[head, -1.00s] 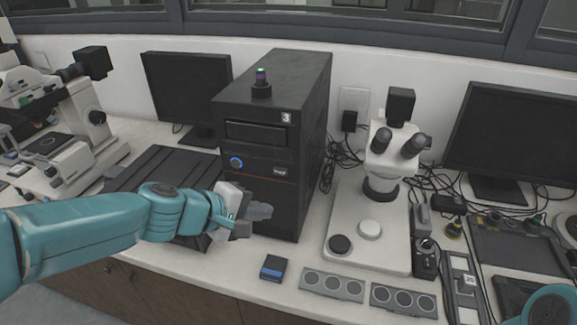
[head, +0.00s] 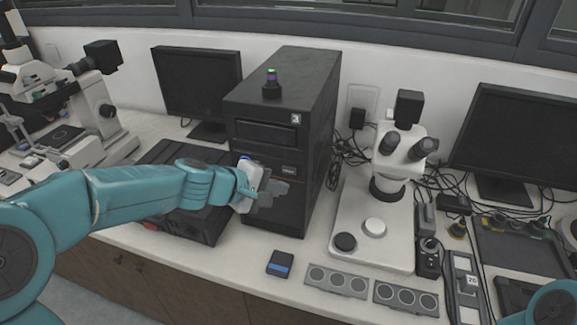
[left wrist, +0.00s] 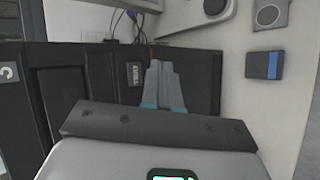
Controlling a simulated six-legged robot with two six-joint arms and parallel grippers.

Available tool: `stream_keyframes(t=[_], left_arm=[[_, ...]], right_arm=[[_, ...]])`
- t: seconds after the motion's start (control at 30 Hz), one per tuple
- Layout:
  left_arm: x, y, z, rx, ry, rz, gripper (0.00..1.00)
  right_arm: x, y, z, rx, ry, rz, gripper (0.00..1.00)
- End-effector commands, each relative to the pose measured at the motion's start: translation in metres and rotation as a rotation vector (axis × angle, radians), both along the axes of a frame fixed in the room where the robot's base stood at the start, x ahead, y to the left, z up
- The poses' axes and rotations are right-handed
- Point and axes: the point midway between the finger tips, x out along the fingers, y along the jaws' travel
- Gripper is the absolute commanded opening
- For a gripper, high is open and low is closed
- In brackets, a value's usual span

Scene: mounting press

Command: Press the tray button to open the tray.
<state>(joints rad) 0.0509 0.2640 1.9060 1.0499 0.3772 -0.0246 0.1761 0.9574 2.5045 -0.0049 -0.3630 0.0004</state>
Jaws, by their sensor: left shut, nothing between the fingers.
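The black tower machine (head: 314,110) stands upright on the bench, marked 3. Its front has a dark slot panel (head: 266,132) and a small pale-lettered plate (head: 289,170). In the left wrist view this plate (left wrist: 133,74) reads TRAY and lies just left of the fingertips. My left gripper (head: 281,188) is shut and empty, in front of the lower tower front, a little below the plate. I cannot tell whether the fingertips touch it. The blue-ringed round knob (head: 245,158) is mostly hidden behind my gripper. My right gripper is out of view.
A small blue-and-black box (head: 280,263) lies on the bench below my gripper. Grey plates with round wells (head: 338,281) lie to its right. A white stereo microscope (head: 372,225) stands right of the tower. A black case (head: 160,208) sits left.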

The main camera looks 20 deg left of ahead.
Motion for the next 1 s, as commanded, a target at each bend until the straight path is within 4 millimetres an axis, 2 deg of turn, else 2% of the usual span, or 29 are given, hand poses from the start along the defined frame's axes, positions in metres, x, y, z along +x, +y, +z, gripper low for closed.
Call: stream_keyframes(t=[0.1, 0.3, 1.0], left_arm=[[0.014, 0.000, 0.002, 0.001, -0.001, -0.001, 0.00], [0.024, -0.001, 0.000, 0.001, 0.000, -0.001, 0.00], [0.025, -0.001, 0.000, 0.001, 0.000, -0.001, 0.00]], right_arm=[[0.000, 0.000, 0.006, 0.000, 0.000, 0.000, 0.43], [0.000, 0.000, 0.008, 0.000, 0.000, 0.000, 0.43], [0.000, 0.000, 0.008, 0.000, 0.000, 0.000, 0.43]])
